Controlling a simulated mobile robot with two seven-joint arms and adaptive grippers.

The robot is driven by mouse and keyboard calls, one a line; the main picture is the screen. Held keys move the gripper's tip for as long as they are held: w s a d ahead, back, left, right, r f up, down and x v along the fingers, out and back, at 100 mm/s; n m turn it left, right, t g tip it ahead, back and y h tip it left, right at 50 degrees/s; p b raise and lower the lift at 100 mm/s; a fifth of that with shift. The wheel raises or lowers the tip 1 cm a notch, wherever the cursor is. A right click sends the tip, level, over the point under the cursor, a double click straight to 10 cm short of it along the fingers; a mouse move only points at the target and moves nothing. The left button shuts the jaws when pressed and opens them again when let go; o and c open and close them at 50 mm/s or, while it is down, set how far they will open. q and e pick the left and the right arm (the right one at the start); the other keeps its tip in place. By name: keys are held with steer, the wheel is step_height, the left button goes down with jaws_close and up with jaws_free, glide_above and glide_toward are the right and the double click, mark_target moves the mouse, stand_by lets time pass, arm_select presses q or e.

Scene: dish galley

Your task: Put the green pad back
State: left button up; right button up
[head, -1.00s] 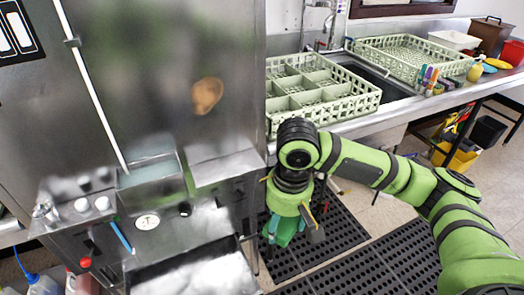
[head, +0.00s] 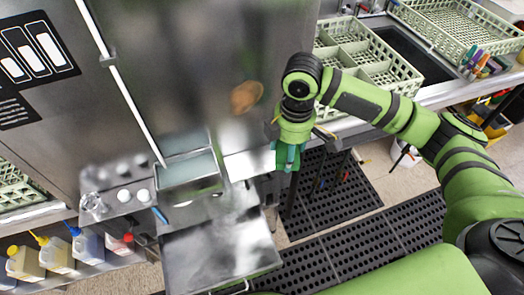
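My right gripper (head: 290,150) hangs from the arm that comes in from the right, pointing down in front of the steel machine's right side. A teal-green piece, which looks like the green pad (head: 283,157), is between its fingers, held in the air above the black floor mat. The fingers partly cover the pad. My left gripper is not in view.
The steel dish machine (head: 160,60) fills the left, with a small open steel tank (head: 190,172) on its front. Pale green racks (head: 372,62) stand on the counter behind my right arm. Jugs (head: 58,254) stand at lower left. Black mats (head: 335,190) cover the floor.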

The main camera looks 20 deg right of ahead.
mark_target(262, 164)
steer(key=shift+w+a+f, duration=0.3)
steer(key=shift+w+a, duration=0.15)
steer(key=shift+w, duration=0.05)
steer(key=shift+w+a+f, duration=0.25)
steer(key=shift+w+a, duration=0.2)
steer(key=w+a+f, duration=0.1)
steer(key=w+a+f+p, duration=0.1)
steer(key=w, duration=0.1)
steer(key=shift+f, duration=0.1)
steer(key=shift+w+a+f+p, duration=0.45)
steer(key=shift+f, duration=0.25)
step_height(262, 164, down, 3)
steer(key=shift+f+p, duration=0.15)
steer(key=shift+p, duration=0.55)
steer(key=shift+f, duration=0.4)
steer(key=o, duration=1)
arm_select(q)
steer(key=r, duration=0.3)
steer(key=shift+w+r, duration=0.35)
arm_select(e)
steer(key=shift+r, duration=0.1)
